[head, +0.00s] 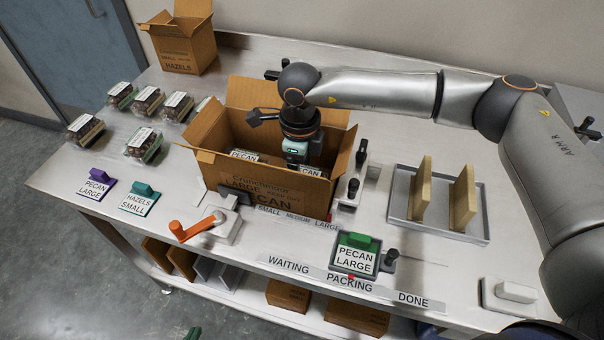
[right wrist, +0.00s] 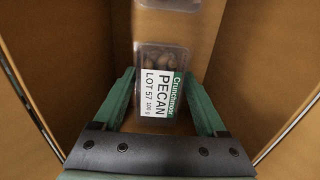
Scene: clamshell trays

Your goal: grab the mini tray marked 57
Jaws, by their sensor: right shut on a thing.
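The mini tray marked 57 (right wrist: 160,92) is a clear clamshell with a white and green label reading PECAN LOT 57. In the right wrist view it sits between the green fingers of my right gripper (right wrist: 167,105), which is shut on it. In the head view that gripper is down inside the large open carton (head: 262,183), its fingers hidden by the carton's front. Another clear tray (right wrist: 168,4) shows at the top of the wrist view. A green tip of my left gripper (head: 192,333) shows at the bottom edge; its jaw state is unclear.
The carton's brown walls and flaps stand close around my right gripper. Several filled trays (head: 143,145) lie on the table to the left. A grey tray with upright dividers (head: 438,235) is at right. An orange-handled lever (head: 197,229) stands in front.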

